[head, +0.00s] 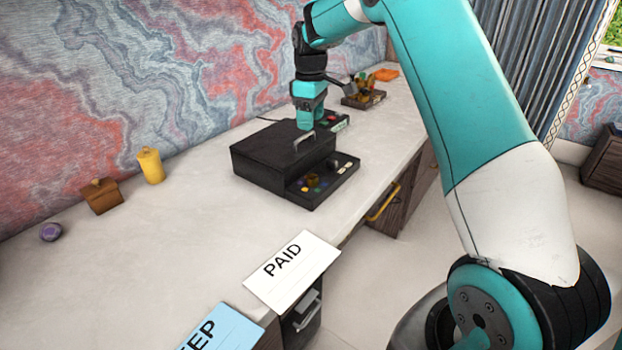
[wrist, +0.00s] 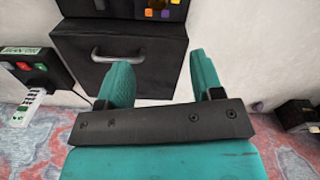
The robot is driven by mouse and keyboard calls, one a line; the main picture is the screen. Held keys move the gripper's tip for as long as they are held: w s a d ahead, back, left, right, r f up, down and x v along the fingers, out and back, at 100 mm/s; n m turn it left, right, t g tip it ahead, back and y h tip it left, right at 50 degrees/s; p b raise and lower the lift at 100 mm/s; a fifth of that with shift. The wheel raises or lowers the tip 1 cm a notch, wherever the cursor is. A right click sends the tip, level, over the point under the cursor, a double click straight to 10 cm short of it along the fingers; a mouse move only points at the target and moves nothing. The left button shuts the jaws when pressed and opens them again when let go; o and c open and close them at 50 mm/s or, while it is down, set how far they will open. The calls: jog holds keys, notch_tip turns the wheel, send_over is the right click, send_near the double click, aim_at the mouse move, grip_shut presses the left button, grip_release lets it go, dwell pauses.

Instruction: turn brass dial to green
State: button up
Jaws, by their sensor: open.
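A small brass-brown dial (head: 312,178) sits on the low front panel (head: 340,183) of a black box (head: 262,160), among small coloured spots. Which colour it points to is too small to tell. In the wrist view the panel (wrist: 123,10) is cut off at the top edge, with white, yellow, purple and orange spots showing. My gripper (head: 306,125) hangs above the back part of the box, near its metal handle (head: 303,140), away from the dial. In the wrist view the jaws (wrist: 160,62) are apart with nothing between them; the handle (wrist: 118,52) lies beyond the left finger.
A black knob (head: 333,164) stands on the panel near the dial. A device with red and green buttons (wrist: 33,68) lies behind the box. A tray of small items (head: 363,98) is farther back. A yellow canister (head: 150,166), brown box (head: 102,195) and PAID card (head: 291,270) lie nearer.

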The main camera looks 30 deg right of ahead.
aim_at(311, 176)
notch_tip(311, 176, down, 17)
jog(key=shift+d+f+p, duration=0.15)
jog(key=shift+f+p, duration=0.05)
jog(key=shift+p, duration=0.3)
jog(key=c, duration=0.9)
